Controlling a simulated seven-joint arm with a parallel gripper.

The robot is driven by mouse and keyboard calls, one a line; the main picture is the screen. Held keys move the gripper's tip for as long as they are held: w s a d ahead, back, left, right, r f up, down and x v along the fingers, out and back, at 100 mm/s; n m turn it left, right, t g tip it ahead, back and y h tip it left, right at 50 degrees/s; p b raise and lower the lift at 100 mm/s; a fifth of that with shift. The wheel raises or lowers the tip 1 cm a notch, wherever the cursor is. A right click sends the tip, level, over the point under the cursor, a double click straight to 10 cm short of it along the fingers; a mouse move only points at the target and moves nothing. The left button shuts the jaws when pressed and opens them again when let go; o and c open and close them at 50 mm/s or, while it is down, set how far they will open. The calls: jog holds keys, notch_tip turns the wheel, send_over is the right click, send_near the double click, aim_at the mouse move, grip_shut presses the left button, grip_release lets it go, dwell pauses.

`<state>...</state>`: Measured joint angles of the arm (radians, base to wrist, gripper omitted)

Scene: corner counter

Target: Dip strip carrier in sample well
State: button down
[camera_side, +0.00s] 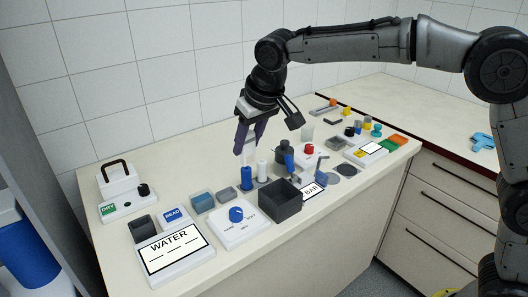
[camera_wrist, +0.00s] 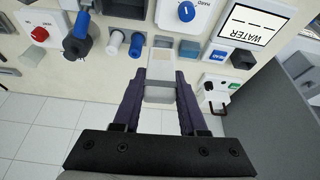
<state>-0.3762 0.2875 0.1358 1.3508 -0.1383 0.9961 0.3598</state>
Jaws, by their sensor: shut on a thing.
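My gripper (camera_side: 247,138) is above the back middle of the counter, fingers pointing down. It is shut on a pale grey strip carrier (camera_wrist: 160,92), which shows between the purple-grey fingers in the wrist view. A teal open container (camera_side: 202,201) and a smaller blue-grey one (camera_side: 227,195) stand in front of and below my gripper. The teal one also shows in the wrist view (camera_wrist: 190,49), right of the fingertips.
A blue cylinder (camera_side: 247,179) and a white cylinder (camera_side: 262,170) stand close below my gripper. A dark grey bin (camera_side: 281,206), a blue-knob unit (camera_side: 238,226) and the WATER block (camera_side: 176,256) are in front. The DRY unit (camera_side: 124,204) stands left.

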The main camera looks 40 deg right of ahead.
jog(key=w+a+f, duration=0.3)
jog(key=w+a, duration=0.3)
jog(key=w, duration=0.1)
jog(key=shift+n, duration=0.6)
jog(key=shift+w+a+f, duration=0.35)
jog(key=shift+a+f, duration=0.1)
jog(key=shift+f, duration=1.45)
jog(key=shift+w+a+f, duration=0.3)
jog(key=shift+a+f, duration=0.1)
jog(key=shift+f, duration=1.5)
jog(key=shift+w+a+f, duration=0.35)
jog(key=shift+a+f, duration=0.1)
jog(key=shift+f, duration=1.8)
jog(key=shift+s+f, duration=0.1)
jog(key=shift+f, duration=0.15)
jog(key=shift+r, duration=0.1)
notch_tip(320, 180, up, 6)
jog(key=shift+r, duration=0.25)
